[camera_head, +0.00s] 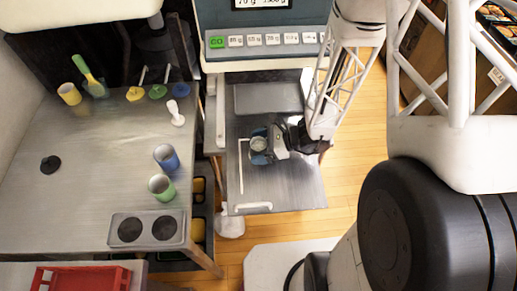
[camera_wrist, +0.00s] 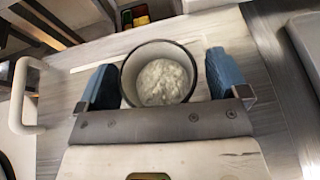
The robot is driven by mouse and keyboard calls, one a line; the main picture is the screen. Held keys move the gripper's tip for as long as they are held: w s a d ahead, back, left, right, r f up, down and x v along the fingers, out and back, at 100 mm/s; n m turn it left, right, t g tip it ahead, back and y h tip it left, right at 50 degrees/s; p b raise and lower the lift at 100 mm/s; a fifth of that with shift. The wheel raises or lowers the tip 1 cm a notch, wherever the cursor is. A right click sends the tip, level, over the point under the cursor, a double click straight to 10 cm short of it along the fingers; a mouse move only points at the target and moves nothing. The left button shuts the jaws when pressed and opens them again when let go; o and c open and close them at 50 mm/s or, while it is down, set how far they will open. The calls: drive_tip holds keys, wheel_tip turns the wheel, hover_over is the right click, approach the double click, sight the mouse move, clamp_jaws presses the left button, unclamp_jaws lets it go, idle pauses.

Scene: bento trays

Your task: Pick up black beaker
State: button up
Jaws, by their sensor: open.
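The black beaker, a round cup with a dark rim and pale, lumpy contents, stands on the grey tray-like work surface (camera_head: 290,183). It shows in the head view (camera_head: 258,144) partly hidden by the gripper, and from above in the wrist view (camera_wrist: 160,47). My gripper (camera_wrist: 161,78) is open, with one blue finger on each side of the beaker. A narrow gap shows between each finger and the cup wall in places; I cannot tell whether either finger touches it. In the head view my gripper (camera_head: 265,146) sits low over the surface.
Left on the grey counter (camera_head: 95,190) stand a blue cup (camera_head: 166,157), a green cup (camera_head: 161,187) and a yellow cup (camera_head: 69,94). A two-plate hob (camera_head: 147,230) lies at its front. A button panel (camera_head: 268,40) is behind. The surface is clear in front of the gripper.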

sight(259, 140)
drive_tip(key=c, duration=1)
drive_tip(key=shift+r, duration=0.2)
drive_tip(key=shift+c, duration=0.2)
drive_tip(key=shift+r, duration=1.6)
drive_tip(key=s+d, duration=0.1)
drive_tip(key=s, duration=0.4)
drive_tip(key=s+d+r, duration=0.1)
drive_tip(key=s+d, duration=0.1)
drive_tip(key=s, duration=0.3)
drive_tip(key=s+d, duration=0.1)
drive_tip(key=s, duration=0.4)
drive_tip(key=shift+s+d+r, duration=0.1)
drive_tip(key=shift+d+r, duration=0.1)
drive_tip(key=shift+d, duration=0.1)
